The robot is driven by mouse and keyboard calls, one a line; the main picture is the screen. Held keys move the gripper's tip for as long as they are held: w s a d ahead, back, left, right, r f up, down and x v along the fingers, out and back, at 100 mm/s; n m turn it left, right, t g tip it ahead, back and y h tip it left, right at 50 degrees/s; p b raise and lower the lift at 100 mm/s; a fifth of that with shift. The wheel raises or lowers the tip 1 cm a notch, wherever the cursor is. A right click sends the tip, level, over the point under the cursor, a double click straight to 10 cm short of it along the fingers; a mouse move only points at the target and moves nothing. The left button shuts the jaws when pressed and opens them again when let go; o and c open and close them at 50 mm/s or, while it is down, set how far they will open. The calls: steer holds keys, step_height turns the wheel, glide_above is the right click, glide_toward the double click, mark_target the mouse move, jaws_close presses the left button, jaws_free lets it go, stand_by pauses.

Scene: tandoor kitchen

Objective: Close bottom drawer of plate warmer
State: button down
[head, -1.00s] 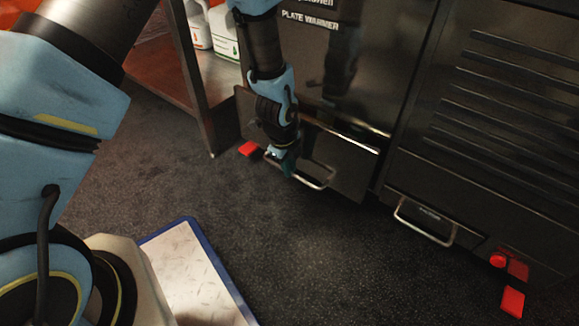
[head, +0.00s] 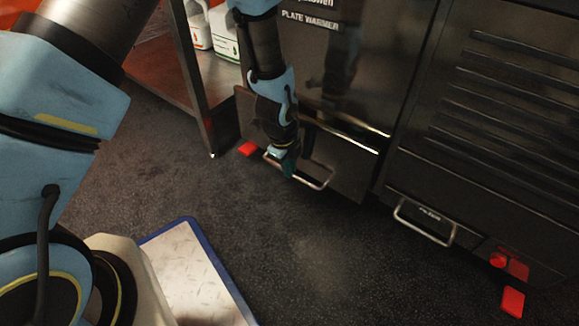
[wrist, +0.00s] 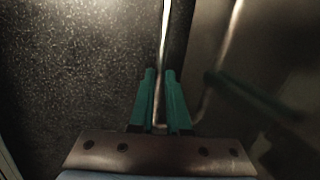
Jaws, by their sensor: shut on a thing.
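The plate warmer (head: 318,75) is a dark metal cabinet with its name printed on the front. Its bottom drawer (head: 345,172) stands out from the cabinet, with a gap showing above its front. A silver bar handle (head: 318,183) runs across the drawer front. My gripper (head: 287,165) is at the left part of this handle. In the wrist view, the green fingers of my gripper (wrist: 160,75) are shut on the handle (wrist: 163,40), which runs away between them. The drawer front (wrist: 200,50) is to the right of the fingers.
A neighbouring cabinet with a handle (head: 425,222) stands to the right. Red feet (head: 249,148) and red blocks (head: 512,301) are near the floor. A shelf with white jugs (head: 222,30) is at the back left.

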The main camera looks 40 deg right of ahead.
mark_target(300, 158)
steer(key=shift+w+d+p, duration=0.2)
steer(key=shift+d+p, duration=0.05)
steer(key=shift+d, duration=0.5)
steer(key=shift+w+d+p, duration=0.15)
steer(key=shift+d+p, duration=0.1)
steer(key=shift+d, duration=0.45)
steer(key=shift+w+d+p, duration=0.2)
steer(key=shift+d+p, duration=0.05)
steer(key=shift+d, duration=0.5)
steer(key=c, duration=0.9)
jaws_free()
steer(key=r+p, duration=0.1)
steer(key=r, duration=0.2)
steer(key=a+r+p, duration=0.1)
steer(key=r+p, duration=0.1)
steer(key=r, duration=0.2)
steer(key=a+r+p, duration=0.1)
steer(key=r+p, duration=0.1)
steer(key=r, duration=0.1)
steer(key=shift+s+r, duration=0.3)
